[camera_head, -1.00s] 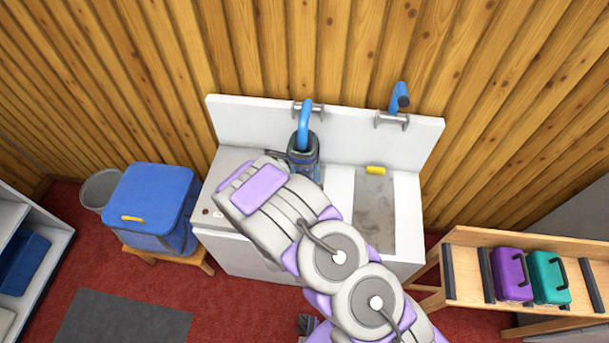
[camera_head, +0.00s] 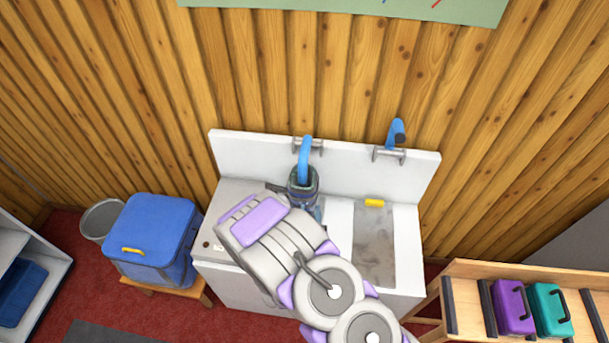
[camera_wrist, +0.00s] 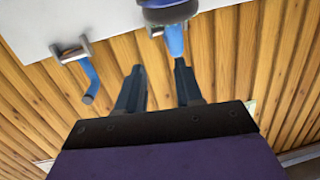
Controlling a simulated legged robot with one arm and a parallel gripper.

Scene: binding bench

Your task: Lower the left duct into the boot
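The left duct (camera_head: 304,162), a blue bent tube, hangs from a bracket on the white back panel. Its lower end meets the mouth of the dark round boot (camera_head: 302,188); I cannot tell how deep it sits. In the wrist view the boot (camera_wrist: 168,12) is at the top edge, with the left duct (camera_wrist: 174,40) against it. My gripper (camera_wrist: 160,66) is open, its two dark fingers apart with only wall planks showing between them. The left duct appears near one fingertip; contact is unclear. In the head view my arm mostly hides the gripper.
A second blue duct (camera_head: 396,132) sticks up from its bracket at right. A yellow block (camera_head: 374,203) lies at the back of the grey bench panel (camera_head: 374,245). A blue bin (camera_head: 150,235) stands left; a wooden rack (camera_head: 465,315) with purple and teal cases stands right.

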